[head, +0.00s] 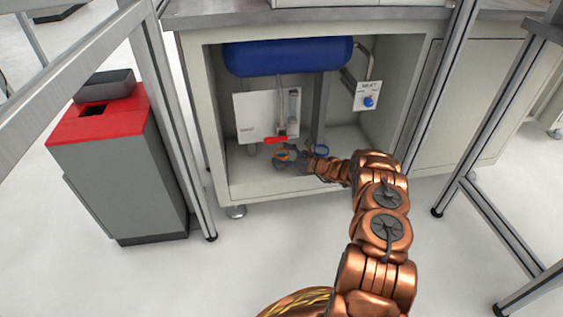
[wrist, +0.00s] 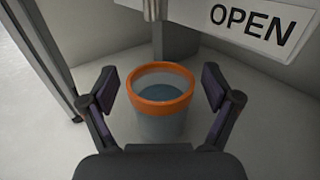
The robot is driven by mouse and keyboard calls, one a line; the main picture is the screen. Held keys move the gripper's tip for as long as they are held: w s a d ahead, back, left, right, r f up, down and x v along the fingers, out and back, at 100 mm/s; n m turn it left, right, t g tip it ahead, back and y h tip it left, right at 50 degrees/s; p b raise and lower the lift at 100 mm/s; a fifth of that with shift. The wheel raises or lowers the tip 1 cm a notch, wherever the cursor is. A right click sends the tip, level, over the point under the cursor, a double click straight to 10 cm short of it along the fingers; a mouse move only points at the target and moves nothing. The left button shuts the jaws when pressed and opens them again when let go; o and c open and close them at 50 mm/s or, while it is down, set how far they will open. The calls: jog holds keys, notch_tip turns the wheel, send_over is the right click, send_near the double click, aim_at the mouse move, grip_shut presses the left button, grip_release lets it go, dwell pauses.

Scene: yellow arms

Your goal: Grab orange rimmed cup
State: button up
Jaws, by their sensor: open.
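The orange rimmed cup (wrist: 161,104) stands upright in the wrist view, a clear grey cup with a wide orange band and something bluish inside. My gripper (wrist: 161,88) is open, with one finger to the left and one to the right of the cup; gaps show between the pads and the cup. In the head view the cup (head: 282,156) is small on the cabinet floor, just left of my gripper (head: 300,158), whose fingers are too small there to make out.
The cabinet (head: 215,120) has side walls and a low front edge. A blue tank (head: 288,56), pipes and a red-handled valve (head: 276,140) are above. An OPEN sign (wrist: 262,22) hangs behind the cup.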

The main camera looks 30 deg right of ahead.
jog(key=c, duration=1.3)
jog(key=shift+r, duration=0.15)
